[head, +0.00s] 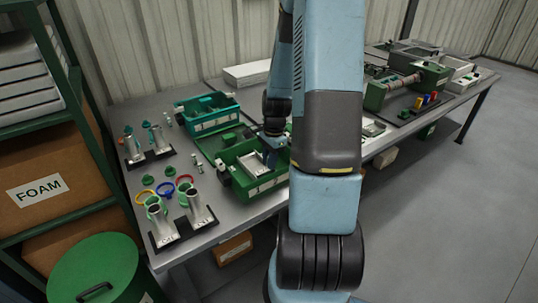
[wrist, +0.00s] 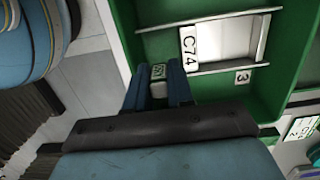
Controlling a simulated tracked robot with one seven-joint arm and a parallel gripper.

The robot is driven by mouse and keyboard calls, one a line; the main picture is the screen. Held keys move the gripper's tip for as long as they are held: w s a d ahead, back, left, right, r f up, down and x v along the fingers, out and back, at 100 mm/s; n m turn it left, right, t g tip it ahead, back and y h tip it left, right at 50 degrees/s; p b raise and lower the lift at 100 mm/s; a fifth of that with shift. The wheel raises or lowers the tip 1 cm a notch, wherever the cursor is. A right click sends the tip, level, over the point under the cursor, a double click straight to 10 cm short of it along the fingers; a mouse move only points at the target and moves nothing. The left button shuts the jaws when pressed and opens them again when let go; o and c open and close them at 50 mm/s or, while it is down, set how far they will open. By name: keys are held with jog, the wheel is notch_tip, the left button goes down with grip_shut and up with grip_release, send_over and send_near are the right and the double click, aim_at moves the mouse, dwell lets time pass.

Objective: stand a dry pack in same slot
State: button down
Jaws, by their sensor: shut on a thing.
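My gripper (wrist: 158,84) is shut on a small pale grey block with a dark-marked label (wrist: 159,70), which may be the dry pack; its marking is too small to read. In the wrist view the block is beside the wall of an open green case (wrist: 215,12). A slot of the case marked 3 holds a pale, shallow tray-like part (wrist: 235,38) with a white C74 label (wrist: 190,48). In the head view my gripper (head: 272,143) is at the rear of the green case (head: 262,189), partly hidden by my arm.
A teal case (head: 207,115) stands behind. Metal cylinders on black stands (head: 163,240) and coloured rings (head: 166,188) are at the bench's left end. More green cases (head: 415,77) stand at right. A green drum (head: 95,270) and shelf with a FOAM box (head: 40,188) are left.

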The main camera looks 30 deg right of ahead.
jog(key=shift+f, duration=1.85)
jog(key=shift+f, duration=2.1)
dwell(1.7)
jog(key=c, duration=0.9)
grip_release()
jog(key=shift+c, duration=1)
jog(key=shift+o, duration=0.9)
jog(key=shift+s, duration=0.1)
